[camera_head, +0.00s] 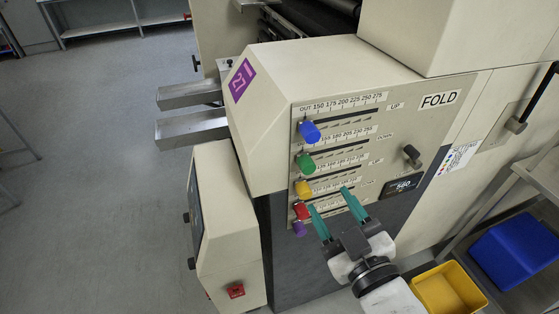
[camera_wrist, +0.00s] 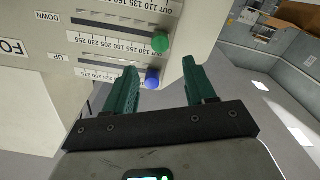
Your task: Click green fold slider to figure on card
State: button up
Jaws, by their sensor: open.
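The green fold slider knob (camera_head: 306,163) sits at the left end of its slot, second from the top on the FOLD panel (camera_head: 390,150), below the blue knob (camera_head: 310,131). The green knob (camera_wrist: 161,42) also shows in the wrist view, beyond the blue knob (camera_wrist: 152,78), which lies near my fingertips. My gripper (camera_head: 328,199) is open, its teal fingers near the lower part of the panel in the head view, apart from the green knob. A white card (camera_head: 459,157) with coloured marks is right of the panel; its figures are too small to read.
A yellow knob (camera_head: 303,188), red knob (camera_head: 301,211) and purple knob (camera_head: 299,229) line the panel below. A black knob (camera_head: 412,155) and a small display (camera_head: 402,186) are to the right. A yellow bin (camera_head: 448,290) and blue bin (camera_head: 520,250) are at lower right.

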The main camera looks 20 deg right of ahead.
aim_at(309, 169)
jog(key=w+p, duration=0.2)
jog(key=w, duration=0.9)
jog(key=shift+r+p, duration=0.1)
jog(key=shift+p, duration=0.3)
jog(key=shift+s, duration=0.1)
jog(key=shift+c, duration=0.3)
grip_shut()
